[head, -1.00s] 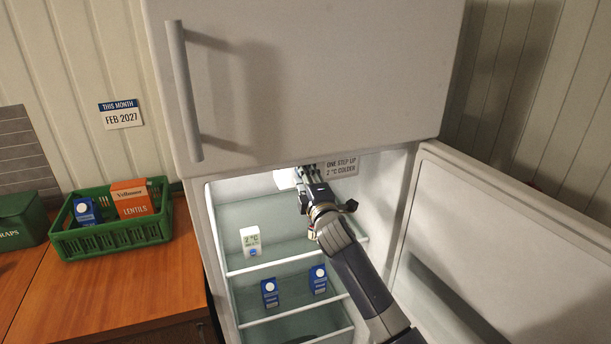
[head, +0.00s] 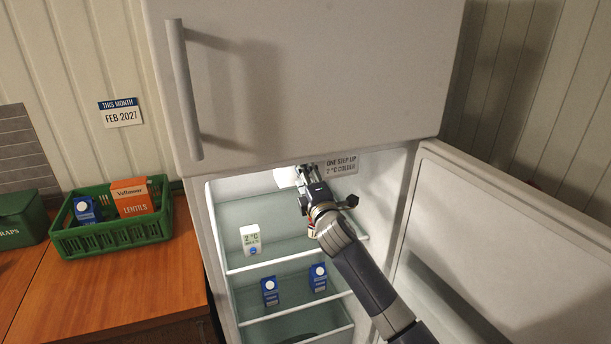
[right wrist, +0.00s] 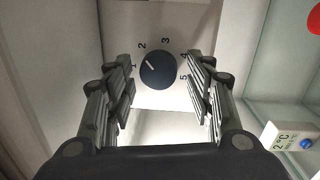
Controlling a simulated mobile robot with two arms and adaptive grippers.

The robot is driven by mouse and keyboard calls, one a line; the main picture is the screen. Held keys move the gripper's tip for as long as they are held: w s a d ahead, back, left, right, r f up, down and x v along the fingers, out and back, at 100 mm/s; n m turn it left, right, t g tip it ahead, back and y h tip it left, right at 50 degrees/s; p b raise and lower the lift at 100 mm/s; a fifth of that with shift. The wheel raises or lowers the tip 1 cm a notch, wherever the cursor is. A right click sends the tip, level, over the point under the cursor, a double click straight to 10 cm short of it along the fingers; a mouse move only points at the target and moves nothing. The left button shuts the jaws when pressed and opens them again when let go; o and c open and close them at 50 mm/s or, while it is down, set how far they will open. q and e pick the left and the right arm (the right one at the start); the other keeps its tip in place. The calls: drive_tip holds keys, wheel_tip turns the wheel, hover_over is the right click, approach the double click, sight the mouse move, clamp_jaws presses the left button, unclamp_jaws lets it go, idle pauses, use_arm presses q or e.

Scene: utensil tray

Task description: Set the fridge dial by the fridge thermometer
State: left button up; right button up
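The fridge dial (right wrist: 158,70) is a dark round knob on a pale panel with numbers 1 to 5 around it. Its white mark points up-left, between 1 and 2. My right gripper (right wrist: 160,88) is open, its fingers on either side of the dial, seemingly apart from it. In the head view my right gripper (head: 304,176) reaches into the top of the fridge and hides the dial. The white fridge thermometer (head: 250,240) stands on the upper shelf and reads 2 °C; its smaller line is unclear. It also shows in the right wrist view (right wrist: 289,138). My left gripper is not in view.
A sign (head: 341,165) reads "ONE STEP UP 2 °C COLDER". The open fridge door (head: 500,230) stands at right; the closed upper door (head: 320,80) is above my arm. Blue cartons (head: 270,291) stand on a lower shelf. A green basket (head: 112,238) sits on the counter.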

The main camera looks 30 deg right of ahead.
idle(0.3)
drive_tip(key=v, duration=1.2)
wheel_tip(320, 180, down, 26)
drive_tip(key=s+a+m+g+y+b, duration=0.1)
drive_tip(key=a+m+g+y+b, duration=0.15)
drive_tip(key=g, duration=0.25)
drive_tip(key=s+a+f+m+g, duration=0.15)
drive_tip(key=s+f, duration=0.25)
drive_tip(key=f, duration=0.5)
drive_tip(key=s+a+f+m+g, duration=0.15)
drive_tip(key=s+f, duration=0.25)
drive_tip(key=f, duration=0.4)
drive_tip(key=s+a+f+m+g+y+b, duration=0.1)
drive_tip(key=s+a+f+m+g, duration=0.25)
drive_tip(key=s+f, duration=0.95)
drive_tip(key=s+a+f+m+g+y+b, duration=0.1)
drive_tip(key=s+a+f+m+g+y, duration=0.2)
drive_tip(key=s+f, duration=1.05)
drive_tip(key=s+a+f+g, duration=0.1)
drive_tip(key=s, duration=0.6)
drive_tip(key=s+a+f+m+g+h, duration=0.1)
drive_tip(key=s+a, duration=0.1)
drive_tip(key=s, duration=0.5)
drive_tip(key=shift+a+f, duration=0.2)
drive_tip(key=shift+a, duration=0.1)
